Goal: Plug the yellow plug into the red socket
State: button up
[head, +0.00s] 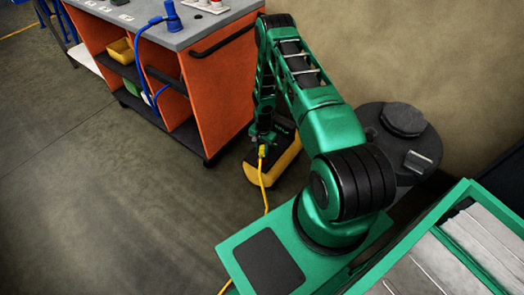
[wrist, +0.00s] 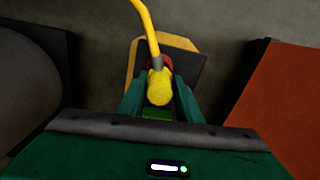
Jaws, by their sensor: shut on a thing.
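My gripper (head: 263,139) points down beside the orange cart and is shut on the yellow plug (head: 262,150). In the wrist view, the gripper's two green fingers (wrist: 158,95) flank the yellow plug (wrist: 158,84), whose grey collar and yellow cable (wrist: 145,25) run away from me. A red round part (wrist: 167,62), perhaps the red socket, shows just behind the plug, over a black and yellow box (wrist: 188,62). The plug hides much of it, so I cannot tell whether they touch. In the head view the box (head: 252,175) stands on the floor below my gripper.
The orange cart (head: 215,98) stands left of the box. Its grey top (head: 185,35) holds a blue plug (head: 172,14) and a white piece with red (head: 216,4). The yellow cable (head: 264,190) trails toward my base. Floor at left is clear.

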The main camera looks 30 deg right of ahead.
jog(key=shift+f, duration=0.95)
jog(key=o, duration=1.1)
jog(key=shift+r, duration=0.1)
notch_tip(320, 180, up, 10)
jog(key=shift+r, duration=0.25)
